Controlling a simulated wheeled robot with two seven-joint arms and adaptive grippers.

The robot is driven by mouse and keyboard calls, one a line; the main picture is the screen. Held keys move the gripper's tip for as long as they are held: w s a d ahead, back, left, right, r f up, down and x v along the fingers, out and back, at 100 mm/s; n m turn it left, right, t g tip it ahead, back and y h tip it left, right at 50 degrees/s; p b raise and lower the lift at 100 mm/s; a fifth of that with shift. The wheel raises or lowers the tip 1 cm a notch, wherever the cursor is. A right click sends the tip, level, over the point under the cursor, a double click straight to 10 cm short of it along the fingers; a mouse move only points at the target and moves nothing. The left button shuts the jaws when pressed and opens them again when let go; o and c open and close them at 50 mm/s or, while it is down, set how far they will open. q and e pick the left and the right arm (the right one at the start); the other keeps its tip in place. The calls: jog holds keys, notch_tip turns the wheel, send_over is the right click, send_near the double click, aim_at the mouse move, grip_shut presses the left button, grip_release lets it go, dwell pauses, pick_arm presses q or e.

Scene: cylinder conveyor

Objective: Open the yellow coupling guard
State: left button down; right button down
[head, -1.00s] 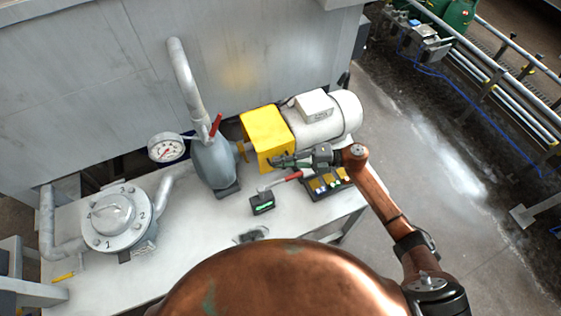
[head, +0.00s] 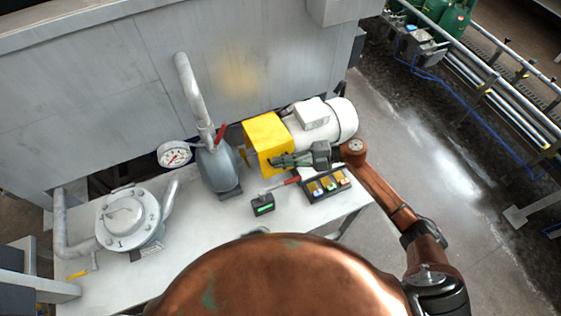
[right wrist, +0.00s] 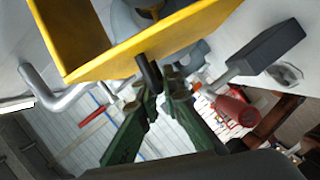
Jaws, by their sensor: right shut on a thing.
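The yellow coupling guard (head: 266,138) sits between the grey pump (head: 217,166) and the white motor (head: 327,122) on the bench. In the right wrist view the guard (right wrist: 160,42) shows as a yellow box with an open-looking inside, and a dark handle (right wrist: 149,72) sticks out from its edge. My right gripper (head: 275,161) is at the guard's near side. In the right wrist view its green fingers (right wrist: 160,84) are closed in at the dark handle, and partly hide it. My left gripper is not in view.
A tray with coloured items (head: 328,184), a red-handled tool (head: 282,185) and a small black box with a green display (head: 262,205) lie near the gripper. A gauge (head: 174,154) and flanged filter housing (head: 127,219) stand left.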

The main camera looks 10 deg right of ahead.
aim_at(279, 144)
jog(key=r+p, duration=0.1)
jog(key=r, duration=0.1)
jog(key=r+m+p, duration=0.1)
jog(key=r+p, duration=0.1)
jog(key=r+m+g+h+p, duration=0.1)
jog(key=r+p, duration=0.1)
jog(key=shift+w+a+r, duration=0.1)
jog(key=shift+w+r, duration=0.15)
jog(key=shift+w, duration=0.1)
jog(key=shift+w+r+p, duration=0.1)
jog(key=shift+r+p, duration=0.2)
jog(key=shift+p, duration=0.2)
jog(key=shift+w+a+r+p, duration=0.1)
jog(key=shift+w+r+p, duration=0.1)
jog(key=shift+r, duration=0.25)
jog(key=shift+w+a+r+p, duration=0.1)
jog(key=shift+r+p, duration=0.05)
jog(key=shift+r, duration=0.25)
jog(key=c, duration=2.1)
grip_release()
jog(key=shift+d, duration=0.15)
jog(key=v, duration=1.2)
